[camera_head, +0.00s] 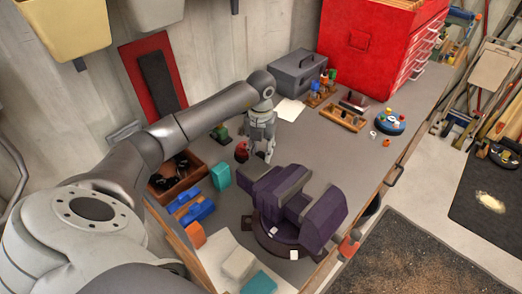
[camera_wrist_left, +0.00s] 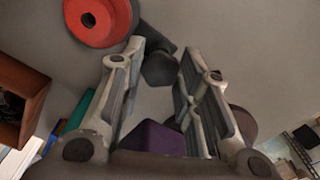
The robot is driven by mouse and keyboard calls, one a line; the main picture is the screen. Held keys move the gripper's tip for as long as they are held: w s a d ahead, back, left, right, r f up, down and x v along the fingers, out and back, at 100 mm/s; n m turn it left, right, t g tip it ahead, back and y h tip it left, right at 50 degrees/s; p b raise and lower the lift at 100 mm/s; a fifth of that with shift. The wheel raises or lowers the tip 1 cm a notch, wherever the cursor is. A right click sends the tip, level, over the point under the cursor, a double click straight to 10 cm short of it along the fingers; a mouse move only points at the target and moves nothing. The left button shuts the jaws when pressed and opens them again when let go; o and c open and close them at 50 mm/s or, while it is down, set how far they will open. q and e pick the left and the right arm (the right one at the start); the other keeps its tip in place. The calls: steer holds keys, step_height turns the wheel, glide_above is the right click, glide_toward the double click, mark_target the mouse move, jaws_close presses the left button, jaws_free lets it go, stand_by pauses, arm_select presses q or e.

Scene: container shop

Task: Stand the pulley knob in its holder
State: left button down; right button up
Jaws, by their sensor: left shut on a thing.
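My left gripper (camera_head: 264,156) points down over the bench, left of the purple vise. In the left wrist view its two fingers (camera_wrist_left: 163,58) stand either side of a dark, faceted shaft, and it is shut on this part. The shaft seems to belong to the red round pulley knob (camera_wrist_left: 98,18), whose red disc lies outside the fingers. In the head view the red knob (camera_head: 242,150) shows just left of the fingers. I cannot tell whether it touches the bench. A green piece on a dark base (camera_head: 220,133) stands nearby; I cannot make out which thing is the holder. My right gripper is out of view.
The purple vise (camera_head: 283,187) stands close to the gripper. A wooden bin (camera_head: 172,190), a teal block (camera_head: 221,176) and blue pieces (camera_head: 196,212) lie to the left. A grey toolbox (camera_head: 297,73) and wooden rack (camera_head: 343,119) stand behind. Bare bench lies right of the gripper.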

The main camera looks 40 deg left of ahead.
arm_select(q)
steer(key=c, duration=1)
jaws_free()
steer(key=shift+r+p, duration=2.4)
steer(key=shift+r, duration=1.15)
